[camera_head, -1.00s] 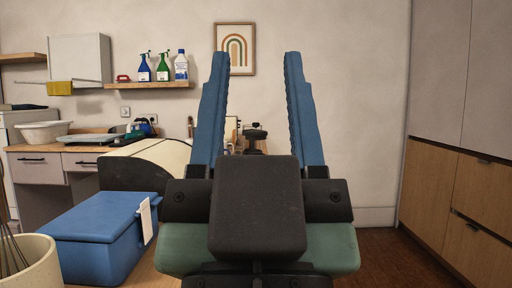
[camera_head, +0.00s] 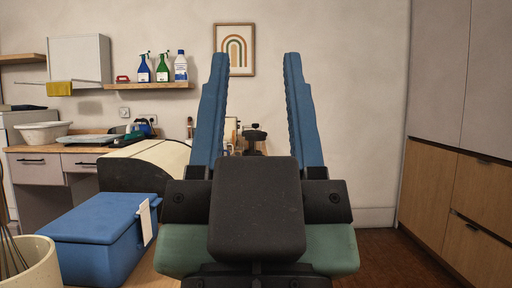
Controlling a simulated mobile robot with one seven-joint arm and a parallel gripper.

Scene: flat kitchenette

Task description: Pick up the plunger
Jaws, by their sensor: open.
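My gripper (camera_head: 256,62) is open, its two blue fingers pointing up and away in the middle of the view, with nothing between the fingertips but the wall and a picture. I cannot make out a plunger anywhere. Between and beyond the fingers, a small cluster of objects (camera_head: 253,137) with a dark round top shows at the back, largely hidden by my gripper; I cannot tell what they are.
A blue lidded box (camera_head: 95,240) and a cream pot (camera_head: 38,270) with a whisk are close at left. A shelf (camera_head: 150,86) holds spray bottles. A counter (camera_head: 35,172) stands at back left. Wooden cabinets (camera_head: 430,190) line the right; floor (camera_head: 390,255) shows before them.

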